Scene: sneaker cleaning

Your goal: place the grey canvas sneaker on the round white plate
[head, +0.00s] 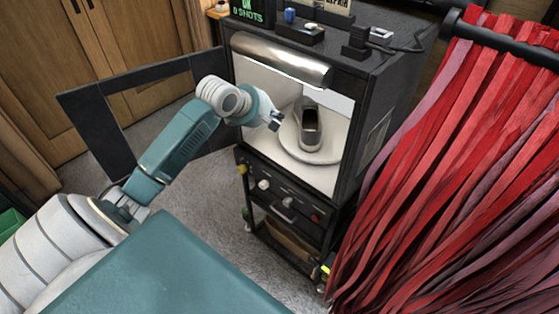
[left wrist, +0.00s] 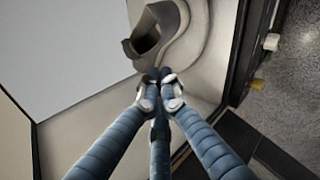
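The grey canvas sneaker (head: 309,143) sits on the round white plate (head: 329,157) inside the lit white compartment of a dark cabinet, with its dark opening facing up. My left gripper (head: 275,121) is at the left of the compartment mouth, left of the sneaker and apart from it in the head view. In the left wrist view, the fingertips (left wrist: 160,77) are drawn together with nothing visible between them. The sneaker (left wrist: 176,18) and plate (left wrist: 203,50) lie just beyond them, partly cut off by the frame. My right gripper is out of view.
The cabinet door (head: 94,130) stands open to the left, behind my left arm. A metal roll (head: 282,60) crosses the compartment's top edge. Knobs (head: 264,184) line the front below. Red strips (head: 450,170) hang at the right. The floor left of the cabinet is clear.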

